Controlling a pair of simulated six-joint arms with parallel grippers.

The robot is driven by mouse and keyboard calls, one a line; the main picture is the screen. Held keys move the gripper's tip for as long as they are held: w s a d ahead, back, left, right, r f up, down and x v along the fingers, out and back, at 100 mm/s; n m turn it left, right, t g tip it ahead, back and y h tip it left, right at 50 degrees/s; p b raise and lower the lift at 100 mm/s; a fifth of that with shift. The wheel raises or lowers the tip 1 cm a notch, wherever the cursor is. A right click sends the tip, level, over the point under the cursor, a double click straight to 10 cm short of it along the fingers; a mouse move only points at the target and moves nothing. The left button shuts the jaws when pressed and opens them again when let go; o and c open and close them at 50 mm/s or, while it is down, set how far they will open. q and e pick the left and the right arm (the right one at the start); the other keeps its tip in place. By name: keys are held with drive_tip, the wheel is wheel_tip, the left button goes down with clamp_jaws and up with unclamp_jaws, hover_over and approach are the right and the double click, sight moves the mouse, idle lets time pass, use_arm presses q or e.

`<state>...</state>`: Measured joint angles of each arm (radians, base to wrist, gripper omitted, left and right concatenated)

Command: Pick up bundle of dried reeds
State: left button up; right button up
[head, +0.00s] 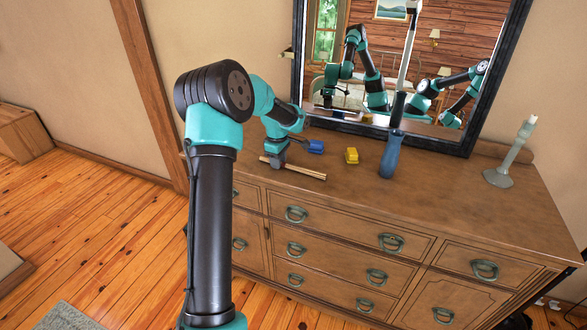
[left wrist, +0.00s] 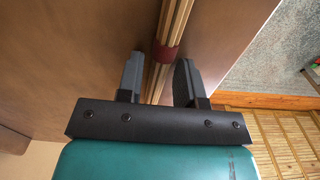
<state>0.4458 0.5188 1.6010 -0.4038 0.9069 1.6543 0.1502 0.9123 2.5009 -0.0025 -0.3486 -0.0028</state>
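The bundle of dried reeds (head: 309,174) is a thin, pale-tan bundle lying near the front left edge of the wooden dresser top. In the left wrist view the bundle (left wrist: 166,50) has a dark red band and runs between the two fingers. My left gripper (head: 277,160) is down over the bundle's left part. In the left wrist view my left gripper (left wrist: 160,78) has one finger on each side of the reeds. A gap shows between the left finger and the bundle, so it looks open. My right gripper shows only as a small mirror reflection.
On the dresser (head: 440,185) a blue object (head: 315,146) lies close right of my left gripper. A yellow block (head: 351,156) and a tall blue bottle-like object (head: 390,158) stand farther right. A pale green candlestick (head: 510,155) is at the right end. A dark-framed mirror (head: 425,60) stands behind.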

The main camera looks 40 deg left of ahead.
use_arm(q)
clamp_jaws()
drive_tip(key=shift+r, duration=0.1)
drive_tip(key=shift+r, duration=1.75)
drive_tip(key=s+d+r, duration=0.1)
drive_tip(key=s+d, duration=1)
drive_tip(key=d, duration=0.1)
drive_tip(key=shift+r, duration=0.15)
drive_tip(key=shift+w+a, duration=0.1)
